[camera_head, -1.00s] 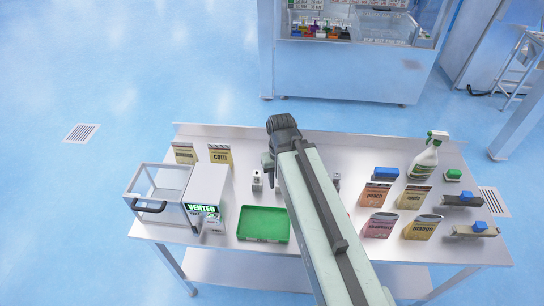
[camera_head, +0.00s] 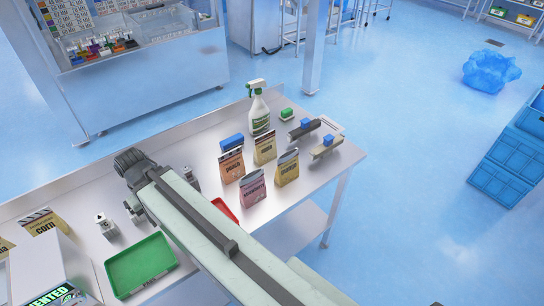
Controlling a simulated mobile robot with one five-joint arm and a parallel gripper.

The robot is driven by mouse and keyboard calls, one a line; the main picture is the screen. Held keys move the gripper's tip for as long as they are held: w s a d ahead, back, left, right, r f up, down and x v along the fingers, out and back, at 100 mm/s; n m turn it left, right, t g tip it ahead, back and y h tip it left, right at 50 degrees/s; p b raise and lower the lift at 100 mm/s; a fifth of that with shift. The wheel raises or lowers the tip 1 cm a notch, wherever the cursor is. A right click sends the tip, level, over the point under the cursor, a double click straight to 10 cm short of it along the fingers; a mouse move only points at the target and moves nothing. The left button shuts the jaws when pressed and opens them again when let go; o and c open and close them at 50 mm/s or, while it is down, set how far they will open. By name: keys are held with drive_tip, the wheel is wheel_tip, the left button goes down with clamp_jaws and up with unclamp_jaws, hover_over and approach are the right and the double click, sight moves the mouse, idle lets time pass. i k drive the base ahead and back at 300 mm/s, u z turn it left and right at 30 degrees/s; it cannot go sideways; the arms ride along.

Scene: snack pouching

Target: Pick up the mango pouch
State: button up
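The mango pouch (camera_head: 287,168) is a yellow-gold bag standing upright on the steel table, near its front right edge. Its label is too small to read clearly now. A pink pouch (camera_head: 253,188) stands to its left, an orange pouch (camera_head: 231,165) is further left, and another yellow pouch (camera_head: 265,148) is behind it. My gripper (camera_head: 133,210) hangs at the far end of my arm over the left part of the table, well apart from the mango pouch. Its fingers are mostly hidden by the arm, so its opening does not show.
A green tray (camera_head: 141,265) lies left of my arm, and a red tray (camera_head: 226,210) is partly hidden behind it. A corn pouch (camera_head: 43,223) is at left.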

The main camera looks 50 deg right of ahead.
sight(287, 170)
drive_tip(key=z, duration=1.05)
